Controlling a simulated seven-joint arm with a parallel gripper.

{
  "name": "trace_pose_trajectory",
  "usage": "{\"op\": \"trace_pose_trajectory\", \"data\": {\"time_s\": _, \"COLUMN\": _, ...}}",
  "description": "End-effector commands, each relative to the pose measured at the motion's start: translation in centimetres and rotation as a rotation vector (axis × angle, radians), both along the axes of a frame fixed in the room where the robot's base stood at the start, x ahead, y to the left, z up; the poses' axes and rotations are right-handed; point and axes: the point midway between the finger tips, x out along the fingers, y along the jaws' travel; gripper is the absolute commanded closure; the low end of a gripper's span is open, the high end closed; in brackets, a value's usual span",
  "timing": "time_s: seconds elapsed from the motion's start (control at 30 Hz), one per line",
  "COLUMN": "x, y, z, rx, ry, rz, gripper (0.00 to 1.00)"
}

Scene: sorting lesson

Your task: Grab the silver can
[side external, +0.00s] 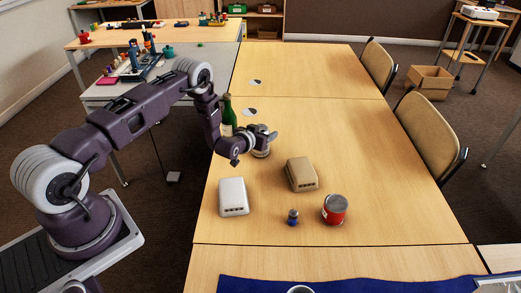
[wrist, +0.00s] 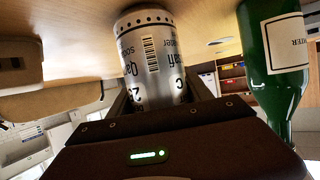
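The silver can (wrist: 152,55) has black print and a barcode. In the wrist view it stands on the table between my two gripper fingers (wrist: 160,95). The fingers flank its sides closely, and I cannot tell whether they press on it. In the side external view my gripper (side external: 250,150) is low over the table at its left part. The can (side external: 262,150) is partly hidden there by the gripper.
A green bottle (side external: 227,115) stands close behind my gripper, and beside the can in the wrist view (wrist: 283,60). A white box (side external: 233,197), tan box (side external: 301,174), small blue item (side external: 293,217) and red can (side external: 335,210) stand nearer. The table's right side is clear.

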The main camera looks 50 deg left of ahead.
Motion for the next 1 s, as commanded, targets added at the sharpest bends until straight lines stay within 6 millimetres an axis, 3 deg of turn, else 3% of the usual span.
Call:
{"op": "trace_pose_trajectory", "data": {"time_s": 0.03, "x": 0.0, "y": 0.0, "z": 0.0, "rx": 0.000, "ry": 0.000, "rz": 0.000, "gripper": 0.69}}
{"op": "trace_pose_trajectory", "data": {"time_s": 0.2, "x": 0.0, "y": 0.0, "z": 0.0, "rx": 0.000, "ry": 0.000, "rz": 0.000, "gripper": 0.98}}
{"op": "trace_pose_trajectory", "data": {"time_s": 0.47, "x": 0.0, "y": 0.0, "z": 0.6, "rx": 0.000, "ry": -0.001, "rz": 0.000, "gripper": 0.99}}
{"op": "trace_pose_trajectory", "data": {"time_s": 0.87, "x": 0.0, "y": -0.1, "z": 9.0, "rx": 0.000, "ry": -0.002, "rz": -0.001, "gripper": 0.99}}
{"op": "trace_pose_trajectory", "data": {"time_s": 1.0, "x": 0.5, "y": -2.1, "z": 10.6, "rx": -0.002, "ry": -0.002, "rz": -0.049, "gripper": 0.99}}
